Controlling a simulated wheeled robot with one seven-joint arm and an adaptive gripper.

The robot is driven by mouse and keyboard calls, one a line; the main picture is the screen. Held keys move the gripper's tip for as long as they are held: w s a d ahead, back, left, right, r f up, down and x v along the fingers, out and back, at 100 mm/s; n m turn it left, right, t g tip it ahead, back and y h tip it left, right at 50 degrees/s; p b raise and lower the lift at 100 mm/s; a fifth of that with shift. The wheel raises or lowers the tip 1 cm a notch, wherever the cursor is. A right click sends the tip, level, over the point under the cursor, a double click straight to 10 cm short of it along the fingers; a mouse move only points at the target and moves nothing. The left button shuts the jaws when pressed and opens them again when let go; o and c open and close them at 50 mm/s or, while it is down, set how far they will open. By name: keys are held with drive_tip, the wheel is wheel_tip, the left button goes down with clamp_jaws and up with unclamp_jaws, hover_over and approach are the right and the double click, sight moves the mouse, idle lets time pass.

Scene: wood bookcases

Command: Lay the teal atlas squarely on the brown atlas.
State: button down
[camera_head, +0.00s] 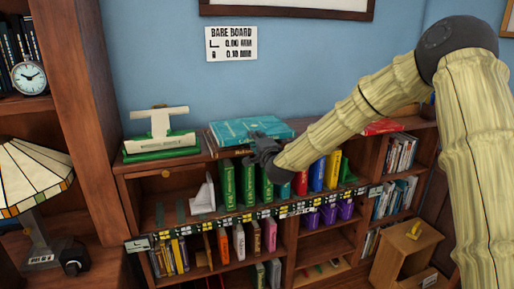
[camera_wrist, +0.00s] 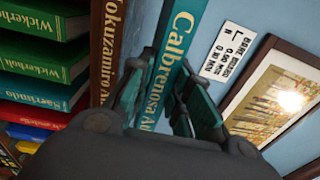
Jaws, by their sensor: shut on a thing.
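The teal atlas (camera_head: 238,130) is at the top of the bookcase in the head view, roughly flat, with its front edge by my gripper (camera_head: 262,145). In the wrist view its teal spine (camera_wrist: 180,45) runs between the two fingers of my gripper (camera_wrist: 165,100), which is shut on it. The brown atlas (camera_head: 214,145) is below the teal one, showing at its left and front. Its lettered brown spine (camera_wrist: 124,45) runs beside the teal spine in the wrist view. I cannot tell whether the two atlases touch. My gripper hides part of both front edges.
A green and white device (camera_head: 160,140) stands on the bookcase top at the left. A red book (camera_head: 382,127) lies at the right, beyond my arm. A blue wall (camera_head: 300,65) is behind.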

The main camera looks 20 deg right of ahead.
drive_tip(key=shift+f+p, duration=0.6)
drive_tip(key=shift+f, duration=1)
drive_tip(key=c, duration=1.7)
unclamp_jaws()
drive_tip(key=shift+s+f, duration=0.1)
drive_tip(key=shift+f, duration=0.15)
drive_tip(key=o, duration=0.4)
drive_tip(key=shift+r, duration=0.1)
drive_tip(key=s+b, duration=0.3)
drive_tip(key=s, duration=0.9)
drive_tip(key=shift+d, duration=0.2)
